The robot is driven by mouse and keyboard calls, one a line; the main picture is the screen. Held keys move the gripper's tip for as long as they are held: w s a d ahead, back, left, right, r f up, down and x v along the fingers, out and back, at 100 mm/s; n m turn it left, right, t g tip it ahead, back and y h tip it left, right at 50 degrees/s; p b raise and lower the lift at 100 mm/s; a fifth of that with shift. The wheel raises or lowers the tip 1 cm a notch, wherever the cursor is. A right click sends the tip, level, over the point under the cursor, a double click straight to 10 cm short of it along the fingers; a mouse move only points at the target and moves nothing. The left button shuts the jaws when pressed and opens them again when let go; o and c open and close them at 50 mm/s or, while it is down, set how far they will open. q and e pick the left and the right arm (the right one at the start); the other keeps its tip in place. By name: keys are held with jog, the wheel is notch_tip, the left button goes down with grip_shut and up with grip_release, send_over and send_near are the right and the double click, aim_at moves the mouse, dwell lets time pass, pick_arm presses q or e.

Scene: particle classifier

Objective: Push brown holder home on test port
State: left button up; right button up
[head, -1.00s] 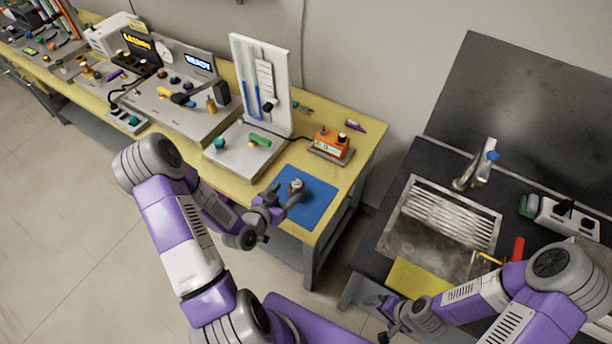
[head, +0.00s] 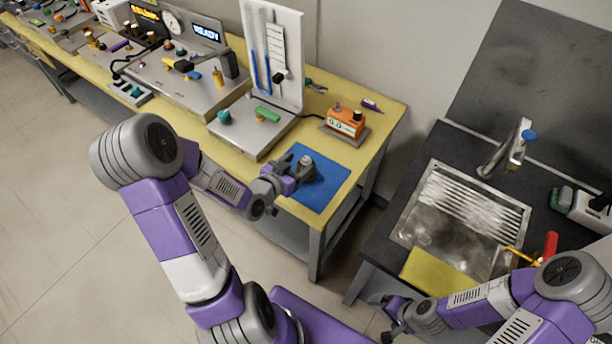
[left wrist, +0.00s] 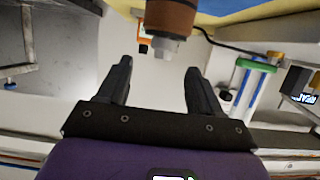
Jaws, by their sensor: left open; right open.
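A brown holder with a grey end shows at the top of the left wrist view (left wrist: 172,18), just beyond my open fingertips and not between them. In the head view a small round grey-topped piece (head: 306,164), which seems to be this holder, stands on the blue mat (head: 326,192). My left gripper (head: 291,170) is close beside it, open and empty; it also shows in the left wrist view (left wrist: 160,82). My right gripper (head: 388,322) is open and empty, low in front of the sink counter. I cannot tell which fitting is the test port.
A white stand with an upright panel (head: 272,50) and an orange box (head: 345,122) stand behind the mat. A grey instrument station with a READY display (head: 207,33) is further left. The sink (head: 462,215) lies right. Floor is clear at left.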

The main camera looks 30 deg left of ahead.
aim_at(305, 160)
pick_arm(q)
jog(key=shift+d+f+b, duration=0.1)
jog(key=shift+b, duration=0.5)
jog(key=shift+a+b+x, duration=0.2)
jog(key=shift+b+x, duration=0.4)
jog(key=shift+x, duration=2.05)
jog(key=shift+f, duration=0.1)
jog(key=shift+c, duration=0.5)
jog(key=shift+s, duration=0.1)
grip_shut()
